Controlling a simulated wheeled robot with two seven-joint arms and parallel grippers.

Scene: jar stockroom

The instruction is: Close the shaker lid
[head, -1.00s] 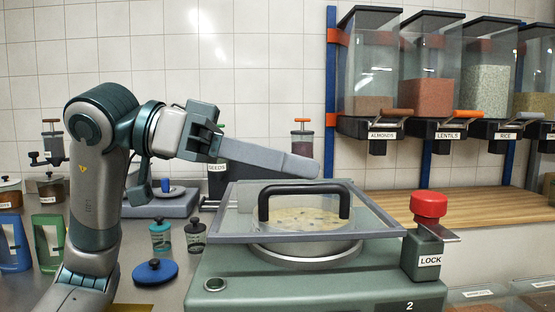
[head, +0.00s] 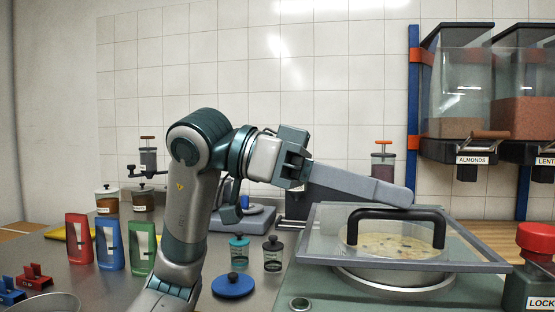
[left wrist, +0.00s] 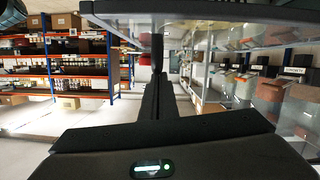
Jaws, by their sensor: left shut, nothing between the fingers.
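The shaker lid (head: 330,235) is a clear panel in a grey frame with a black arched handle (head: 395,214). It lies nearly flat over a round metal pan (head: 395,287) holding pale contents. I cannot tell whether the lid is fully seated. The green shaker base (head: 325,302) is cut off below. My left gripper (head: 408,196) is shut and empty, its long grey fingers reaching right, just above or behind the lid's far edge; contact is unclear. The left wrist view shows the dark fingers (left wrist: 157,60) and a clear panel edge above them. My right gripper is out of view.
A red knob (head: 537,236) on a LOCK post stands right of the lid. Small jars (head: 272,255), a blue disc (head: 233,286) and coloured bottles (head: 110,243) stand on the counter at left. Dispensers (head: 460,90) hang at the upper right.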

